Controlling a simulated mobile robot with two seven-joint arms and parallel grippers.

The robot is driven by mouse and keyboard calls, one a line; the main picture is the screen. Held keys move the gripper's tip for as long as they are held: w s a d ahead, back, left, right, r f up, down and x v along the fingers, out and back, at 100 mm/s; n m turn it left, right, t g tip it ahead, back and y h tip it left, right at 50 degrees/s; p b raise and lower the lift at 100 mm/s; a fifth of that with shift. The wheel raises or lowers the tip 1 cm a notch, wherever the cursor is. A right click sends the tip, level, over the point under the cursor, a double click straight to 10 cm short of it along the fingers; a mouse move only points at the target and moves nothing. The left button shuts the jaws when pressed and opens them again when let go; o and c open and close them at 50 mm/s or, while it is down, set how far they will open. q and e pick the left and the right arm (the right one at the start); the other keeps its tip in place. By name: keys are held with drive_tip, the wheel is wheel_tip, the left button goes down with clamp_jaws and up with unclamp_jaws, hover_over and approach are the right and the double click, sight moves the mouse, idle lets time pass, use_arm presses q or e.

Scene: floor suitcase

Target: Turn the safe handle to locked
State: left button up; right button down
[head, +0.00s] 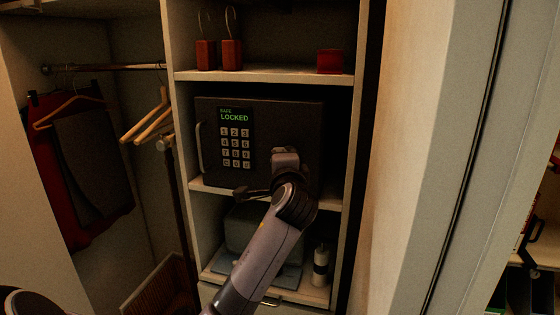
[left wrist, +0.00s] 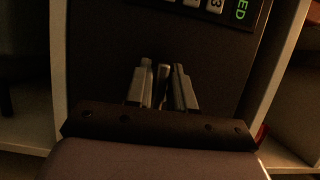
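The dark safe (head: 215,175) sits on the middle shelf, door closed. Its green display (head: 235,117) reads SAFE LOCKED above a keypad (head: 235,147). A vertical metal bar (head: 199,147) is on the door's left. My left gripper (head: 285,158) is at the door, right of the keypad; its fingers are hard to make out in the head view. In the left wrist view its fingers (left wrist: 163,88) are close together, with a narrow grey piece (left wrist: 161,86) between them, seemingly the safe handle. The rest of the handle is hidden. My right gripper is not in view.
The upper shelf (head: 270,76) holds two brown blocks with hooks (head: 218,54) and a red box (head: 330,62). Hangers (head: 150,115) and clothes are at left. A pale wall edge (head: 410,160) stands at right.

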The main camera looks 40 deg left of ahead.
use_arm(q)
drive_tip(key=shift+o, duration=1.2)
drive_tip(key=b+v, duration=0.1)
drive_tip(key=v, duration=0.6)
drive_tip(key=shift+d, duration=0.1)
